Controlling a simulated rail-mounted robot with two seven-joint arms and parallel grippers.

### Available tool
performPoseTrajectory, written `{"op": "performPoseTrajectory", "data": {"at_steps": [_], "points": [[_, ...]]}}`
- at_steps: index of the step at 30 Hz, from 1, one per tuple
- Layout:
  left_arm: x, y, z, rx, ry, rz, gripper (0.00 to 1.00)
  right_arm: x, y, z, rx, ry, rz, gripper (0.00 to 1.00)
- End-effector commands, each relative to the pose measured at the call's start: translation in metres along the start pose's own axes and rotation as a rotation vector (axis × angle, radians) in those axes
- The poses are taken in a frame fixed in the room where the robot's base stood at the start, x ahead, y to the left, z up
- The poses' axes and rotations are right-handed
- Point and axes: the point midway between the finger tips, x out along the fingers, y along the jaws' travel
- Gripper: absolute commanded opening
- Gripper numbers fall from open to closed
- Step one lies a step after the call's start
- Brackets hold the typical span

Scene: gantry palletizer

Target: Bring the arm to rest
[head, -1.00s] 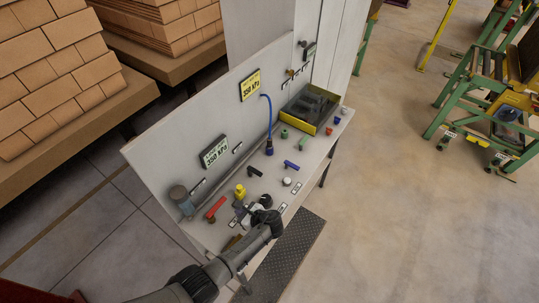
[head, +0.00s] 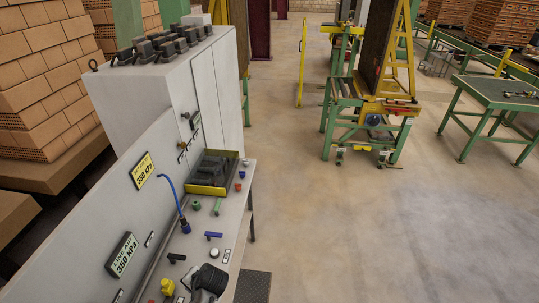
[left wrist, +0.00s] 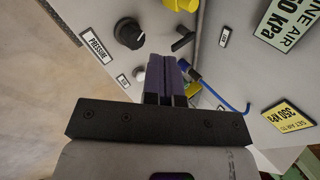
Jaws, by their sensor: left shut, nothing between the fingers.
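I cannot tell how far the fingertips are above the bench. My right gripper is in neither view.
The grey bench (head: 233,208) carries a yellow-fronted tray (head: 207,190), a blue hose (head: 172,190) and several small coloured fittings. Its back panel has a green sign (head: 122,255) and a yellow sign (head: 142,170). A grey cabinet (head: 150,95) stands behind. Floor to the right (head: 330,220) is clear.

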Motion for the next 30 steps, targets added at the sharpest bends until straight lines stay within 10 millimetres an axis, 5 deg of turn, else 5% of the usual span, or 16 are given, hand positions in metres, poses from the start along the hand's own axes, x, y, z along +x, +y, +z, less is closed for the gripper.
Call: {"op": "performPoseTrajectory", "data": {"at_steps": [3,8,11,16,21,30], "points": [[-0.052,-0.023,-0.015,-0.225,0.18,0.083,0.0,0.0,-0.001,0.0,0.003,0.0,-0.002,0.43],[-0.112,-0.03,0.0,-0.424,0.379,0.225,0.0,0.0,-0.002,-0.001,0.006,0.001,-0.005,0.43],[-0.143,-0.025,0.026,-0.482,0.483,0.308,0.0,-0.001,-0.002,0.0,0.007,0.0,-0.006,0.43],[-0.184,-0.003,0.096,-0.493,0.607,0.416,0.0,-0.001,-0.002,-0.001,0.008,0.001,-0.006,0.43],[-0.188,0.031,0.172,-0.477,0.569,0.459,0.0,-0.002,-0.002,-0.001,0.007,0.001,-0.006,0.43],[-0.151,0.1,0.257,-0.404,0.333,0.53,0.0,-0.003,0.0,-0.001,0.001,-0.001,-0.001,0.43]]}}
